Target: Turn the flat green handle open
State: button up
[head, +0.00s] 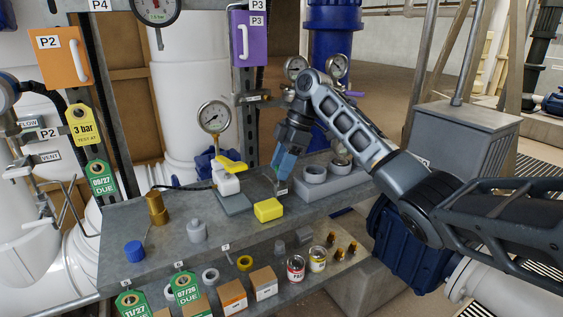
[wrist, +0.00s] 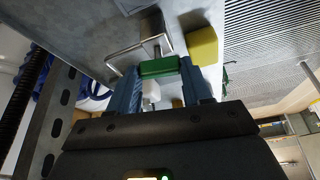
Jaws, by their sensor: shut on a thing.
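The flat green handle (wrist: 159,67) shows in the wrist view as a short bar lying across between my two blue fingers. A thin grey stem and a bent metal bracket (wrist: 124,50) are right beside it. My gripper (wrist: 161,78) is shut on the green handle, one finger at each end of the bar. In the head view my gripper (head: 283,168) points down over the grey bench (head: 160,243), behind the yellow block (head: 268,210). There the fingers mostly hide the green handle.
A brass fitting (head: 157,208), a grey knob (head: 196,230) and a blue cap (head: 134,250) are on the left bench. Cans and boxes fill the lower shelf.

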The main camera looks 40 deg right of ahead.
jog(key=shift+n+g, duration=0.5)
jog(key=shift+n, duration=0.6)
jog(key=o, duration=1.1)
jog(key=shift+c, duration=0.2)
jog(key=v, duration=0.7)
jog(key=shift+d+r+p, duration=0.3)
jog(key=shift+r+p, duration=0.05)
jog(key=shift+p, duration=0.05)
